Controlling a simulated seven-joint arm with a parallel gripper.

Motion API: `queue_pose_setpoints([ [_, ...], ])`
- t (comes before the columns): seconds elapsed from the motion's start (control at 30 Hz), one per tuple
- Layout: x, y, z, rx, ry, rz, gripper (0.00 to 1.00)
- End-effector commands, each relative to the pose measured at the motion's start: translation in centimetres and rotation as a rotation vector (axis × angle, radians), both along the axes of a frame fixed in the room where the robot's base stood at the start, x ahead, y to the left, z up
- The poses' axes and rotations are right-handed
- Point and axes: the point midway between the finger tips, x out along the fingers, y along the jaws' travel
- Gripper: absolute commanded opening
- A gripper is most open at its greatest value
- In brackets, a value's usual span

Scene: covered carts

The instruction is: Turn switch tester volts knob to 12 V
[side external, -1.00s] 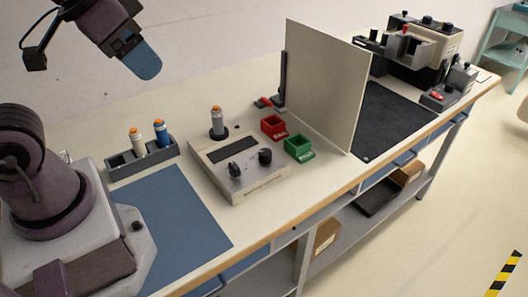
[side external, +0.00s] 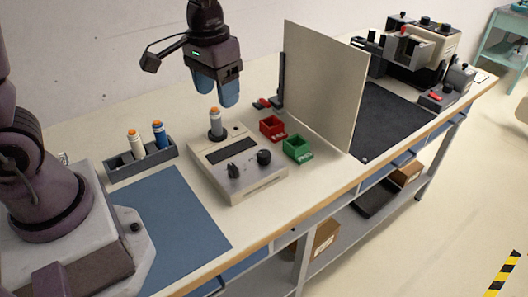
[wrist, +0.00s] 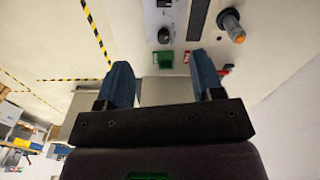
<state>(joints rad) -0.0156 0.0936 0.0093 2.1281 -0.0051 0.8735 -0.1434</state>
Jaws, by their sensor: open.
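The switch tester (side external: 240,168) is a pale box on the bench with a dark display strip and two black knobs on its front part. The left knob (side external: 233,171) has a bar-like grip and the right knob (side external: 264,157) is round; I cannot read which is volts. A grey cylinder with an orange top (side external: 215,123) stands upright at the tester's back edge. My gripper (side external: 230,100) is open and empty, above and behind the tester, with blue fingers pointing down. In the wrist view my gripper (wrist: 165,85) shows below the round knob (wrist: 164,36) and the tester face (wrist: 180,15).
A red bin (side external: 272,128) and a green bin (side external: 298,149) sit right of the tester, before an upright panel (side external: 325,85). A grey rack (side external: 142,160) with two orange-topped cylinders stands left. A blue mat (side external: 175,220) lies clear in front.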

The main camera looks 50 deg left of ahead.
Motion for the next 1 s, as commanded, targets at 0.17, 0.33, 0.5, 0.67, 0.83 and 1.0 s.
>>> queue_pose_setpoints([
  [0.17, 4.8, 0.4, -5.7, 0.000, 0.095, 0.134, 0.61],
  [0.33, 8.5, 0.7, -9.3, 0.002, 0.110, 0.266, 0.61],
  [0.5, 11.1, 0.8, -8.7, -0.007, 0.044, 0.399, 0.61],
  [0.67, 11.0, 0.8, -9.8, -0.007, 0.048, 0.423, 0.61],
  [0.83, 10.9, 0.8, -12.8, -0.007, 0.052, 0.421, 0.61],
  [1.0, 10.9, 0.8, -16.5, -0.007, 0.052, 0.421, 0.61],
])
